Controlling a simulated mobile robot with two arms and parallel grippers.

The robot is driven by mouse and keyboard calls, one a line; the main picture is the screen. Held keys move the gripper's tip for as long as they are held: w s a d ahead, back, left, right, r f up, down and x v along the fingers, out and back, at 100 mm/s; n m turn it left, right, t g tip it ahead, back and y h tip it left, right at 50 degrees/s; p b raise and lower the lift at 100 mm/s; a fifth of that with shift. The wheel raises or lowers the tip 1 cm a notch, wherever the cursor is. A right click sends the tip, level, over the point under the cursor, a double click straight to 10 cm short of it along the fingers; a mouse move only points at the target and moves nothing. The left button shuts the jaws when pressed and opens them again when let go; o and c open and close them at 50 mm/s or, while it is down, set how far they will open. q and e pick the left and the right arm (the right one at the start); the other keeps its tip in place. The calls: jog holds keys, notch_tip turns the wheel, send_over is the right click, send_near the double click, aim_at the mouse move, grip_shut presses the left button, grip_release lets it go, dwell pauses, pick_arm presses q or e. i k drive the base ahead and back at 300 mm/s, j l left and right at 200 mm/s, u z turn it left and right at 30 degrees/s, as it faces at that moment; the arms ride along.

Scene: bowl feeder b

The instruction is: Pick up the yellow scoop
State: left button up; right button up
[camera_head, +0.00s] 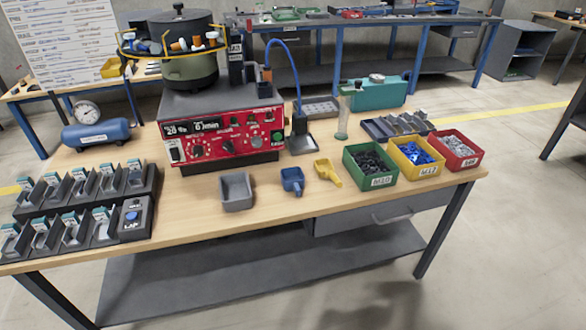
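The yellow scoop (327,171) lies on the wooden table top, right of a blue scoop (292,180) and left of the green bin. It is apart from both, and its narrow end points toward the front right. Nothing covers it. Neither of my grippers shows in the head view.
A grey open container (236,191) stands left of the blue scoop. Green (370,166), yellow (416,158) and red (456,150) bins with small parts stand at the right. The red feeder machine (220,133) stands behind. The table's front strip is clear.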

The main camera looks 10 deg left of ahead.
aim_at(324, 167)
jog(key=i+l+u, duration=0.3)
jog(key=l, duration=0.15)
jog(key=l+u, duration=0.25)
jog(key=l, duration=0.2)
jog(key=i+l+u, duration=0.1)
jog(key=l+u, duration=0.2)
jog(key=l, duration=0.25)
